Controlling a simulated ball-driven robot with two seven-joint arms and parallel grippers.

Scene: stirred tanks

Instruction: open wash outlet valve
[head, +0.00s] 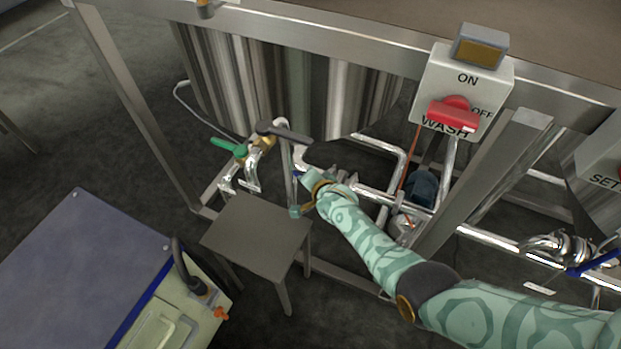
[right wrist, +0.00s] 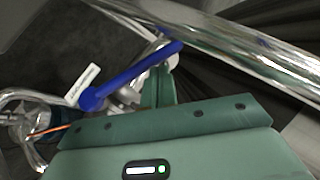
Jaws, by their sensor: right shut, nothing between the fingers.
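A valve with a blue lever handle (right wrist: 130,75) lies just ahead of my right gripper in the right wrist view. The lever slants up to the right, and a white tag (right wrist: 83,85) sits beside its lower end. My right gripper (right wrist: 160,70) is shut and empty, its fingertips close to the lever's upper part; I cannot tell whether they touch. In the head view my right gripper (head: 307,176) is at the pipework under the tank, with only a sliver of blue (head: 297,175) showing beside it. The valve body is mostly hidden. My left gripper is not in view.
A WASH switch box (head: 462,90) with a red handle hangs on the frame. A green-handled valve (head: 230,147) is left of my gripper, above a grey stool (head: 257,235). A shiny pipe (right wrist: 220,40) crosses close above the fingers.

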